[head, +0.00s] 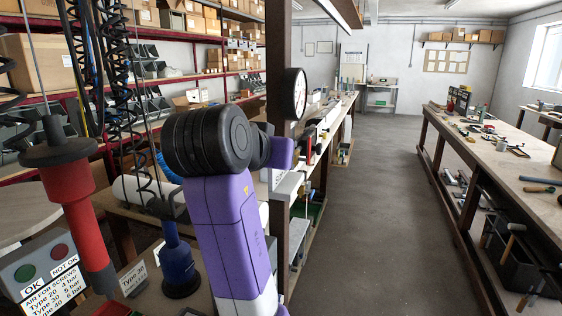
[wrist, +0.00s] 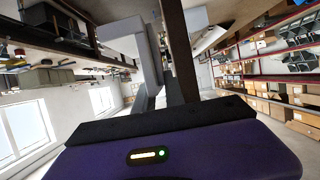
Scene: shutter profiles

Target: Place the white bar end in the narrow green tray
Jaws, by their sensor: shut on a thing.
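My gripper (wrist: 160,110) shows in the wrist view as a purple housing with a black front edge across the bottom. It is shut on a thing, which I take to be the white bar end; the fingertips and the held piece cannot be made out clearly. In the head view my purple arm hides the gripper. A green tray (head: 312,209) shows partly on a low shelf under the bench, right behind my arm; I cannot tell whether it is the narrow one.
A long workbench (head: 505,165) with tools stands on the right. The grey floor aisle (head: 375,200) is clear. A dark post (head: 278,70) rises close beside my arm. Hanging tools (head: 75,195), coiled hoses and a button box (head: 42,270) are at the left.

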